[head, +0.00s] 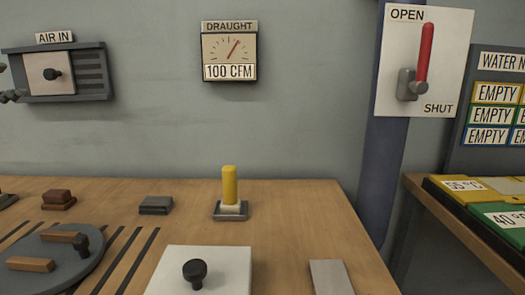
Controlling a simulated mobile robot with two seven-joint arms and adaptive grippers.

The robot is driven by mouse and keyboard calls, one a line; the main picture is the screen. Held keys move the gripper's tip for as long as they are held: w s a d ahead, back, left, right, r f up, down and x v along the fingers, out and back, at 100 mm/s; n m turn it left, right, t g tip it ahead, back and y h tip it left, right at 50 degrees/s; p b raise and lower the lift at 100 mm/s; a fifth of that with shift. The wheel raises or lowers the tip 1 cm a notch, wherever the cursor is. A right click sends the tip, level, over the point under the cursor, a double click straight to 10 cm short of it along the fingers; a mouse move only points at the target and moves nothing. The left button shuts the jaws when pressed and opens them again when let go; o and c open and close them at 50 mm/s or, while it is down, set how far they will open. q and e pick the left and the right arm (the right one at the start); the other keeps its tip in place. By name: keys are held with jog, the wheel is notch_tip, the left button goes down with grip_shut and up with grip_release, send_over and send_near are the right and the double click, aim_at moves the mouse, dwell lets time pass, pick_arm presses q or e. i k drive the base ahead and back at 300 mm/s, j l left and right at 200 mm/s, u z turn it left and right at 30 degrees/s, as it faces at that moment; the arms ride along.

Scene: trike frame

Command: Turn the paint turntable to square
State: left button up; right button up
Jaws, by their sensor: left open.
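The paint turntable appears to be the round grey disc (44,250) on the bench at the lower left. The picture's lower edge cuts it off. Two brown wooden bars lie on it, an upper one (58,236) and a lower one (30,264). A black knob (82,245) stands near its right rim. Dark stripes on the bench run slantwise beside the disc. A small dark part of my left gripper (12,96) shows at the left edge, below the air panel's knob and well above the disc. It is open and apart from the turntable. My right gripper is not in view.
A white plate (225,268) with a black knob, a yellow upright peg (230,185) in a grey base, and a grey block (156,205) are on the bench (290,215). An AIR IN panel (90,70), draught gauge (229,52) and red lever (425,52) are behind.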

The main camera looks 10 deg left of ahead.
aim_at(48, 261)
jog(key=k+l, duration=0.1)
jog(key=k, duration=0.6)
jog(key=k+l, duration=0.15)
jog(key=k, duration=0.55)
